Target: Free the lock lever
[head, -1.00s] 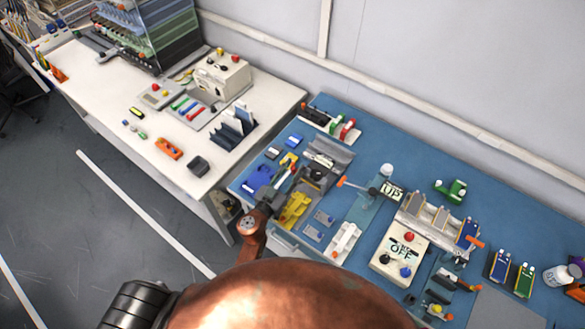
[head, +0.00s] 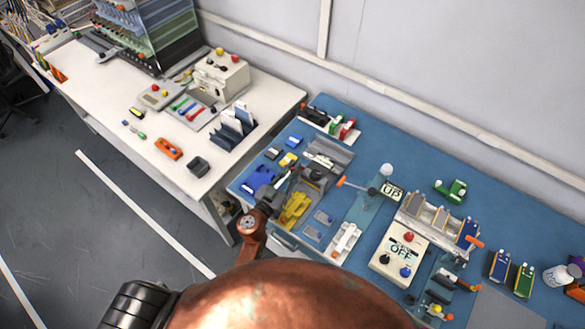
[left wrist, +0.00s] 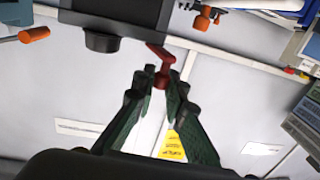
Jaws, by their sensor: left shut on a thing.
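A red lever (left wrist: 161,54) with a bent top shows in the left wrist view, next to a dark grey block (left wrist: 120,18). My left gripper (left wrist: 161,82) is shut on its lower end, with one dark green finger on each side. In the head view my left gripper (head: 287,182) is small, over the grey fixture (head: 332,153) at the left part of the blue bench. The lever cannot be made out there, and how it joins the fixture is hidden. My right gripper is not in view.
Yellow parts (head: 295,208) lie close to the left gripper. An orange-handled lever (head: 343,182) and an "UP" sign (head: 391,190) stand to its right. A white box marked "OFF" (head: 399,255) is farther right. A white table (head: 130,90) stands at the left.

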